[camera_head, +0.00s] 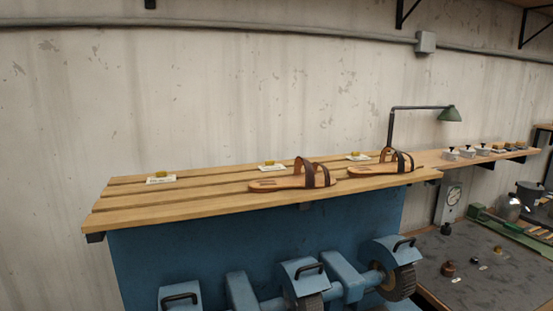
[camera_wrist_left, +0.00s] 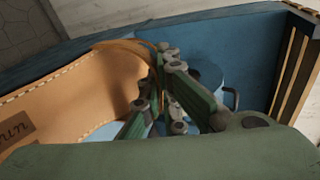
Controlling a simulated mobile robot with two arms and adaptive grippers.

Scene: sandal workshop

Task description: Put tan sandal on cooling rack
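A tan sandal (camera_wrist_left: 75,90) with pale edge stitching and a brown label fills the left of the left wrist view. My left gripper (camera_wrist_left: 160,105) is shut on its edge, which passes between the green fingers; the lower part of the grip is hidden. The slatted wooden cooling rack (camera_head: 215,212) runs along the wall in the head view. Its slats also show at the right of the left wrist view (camera_wrist_left: 290,70). Two sandals with dark brown straps, one in the middle (camera_head: 290,183) and one to its right (camera_head: 380,169), lie on it. My right gripper is in neither view.
Small cards with yellow tops stand along the rack's back, at left (camera_head: 161,179), middle (camera_head: 272,167) and right (camera_head: 358,157). The rack's left part is bare in front of the left card. A blue machine (camera_head: 150,250) with wheels is below. A green lamp (camera_head: 450,114) stands right.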

